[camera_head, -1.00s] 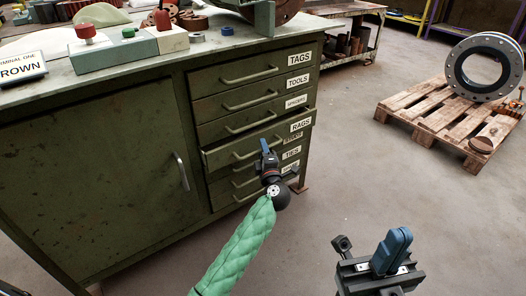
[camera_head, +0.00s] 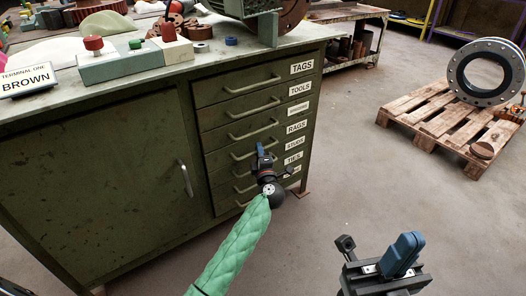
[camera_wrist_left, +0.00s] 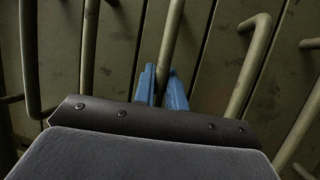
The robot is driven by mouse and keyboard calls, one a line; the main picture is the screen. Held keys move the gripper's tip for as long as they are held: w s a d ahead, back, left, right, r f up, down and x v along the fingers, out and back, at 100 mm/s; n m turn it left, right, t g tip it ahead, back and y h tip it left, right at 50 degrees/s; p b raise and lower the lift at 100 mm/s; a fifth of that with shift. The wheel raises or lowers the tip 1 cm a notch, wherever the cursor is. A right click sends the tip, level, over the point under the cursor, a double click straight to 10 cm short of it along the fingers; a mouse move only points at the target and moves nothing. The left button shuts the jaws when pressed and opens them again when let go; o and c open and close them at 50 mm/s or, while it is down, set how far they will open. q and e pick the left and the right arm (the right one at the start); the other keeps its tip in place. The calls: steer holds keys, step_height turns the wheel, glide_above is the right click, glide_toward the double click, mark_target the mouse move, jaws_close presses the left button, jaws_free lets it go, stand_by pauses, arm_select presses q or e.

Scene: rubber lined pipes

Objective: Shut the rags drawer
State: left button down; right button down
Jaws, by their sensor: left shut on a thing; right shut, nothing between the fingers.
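The rags drawer (camera_head: 222,157) is one of the green drawers in the cabinet, marked by its RAGS label (camera_head: 296,127). Its front looks level with the drawers around it. My left gripper (camera_head: 262,152) is at this drawer's front and hides part of it and of its handle. In the left wrist view the blue fingers of my left gripper (camera_wrist_left: 163,88) are shut on a bar handle (camera_wrist_left: 169,42). My right gripper (camera_head: 402,250) is shut and empty, low at the right over the floor, away from the cabinet.
The green cabinet (camera_head: 95,185) has a door with a handle at the left and other labelled drawers above and below. Its top bears a block with red and green knobs (camera_head: 135,60) and a BROWN sign (camera_head: 30,80). A pallet (camera_head: 440,115) stands right; floor between is clear.

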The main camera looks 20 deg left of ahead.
arm_select(q)
steer(key=c, duration=1.5)
jaws_free()
steer(key=shift+o, duration=0.2)
steer(key=shift+d, duration=0.1)
steer(key=p+v, duration=0.2)
steer(key=v, duration=0.5)
steer(key=shift+s+d+f, duration=0.15)
steer(key=shift+s, duration=0.2)
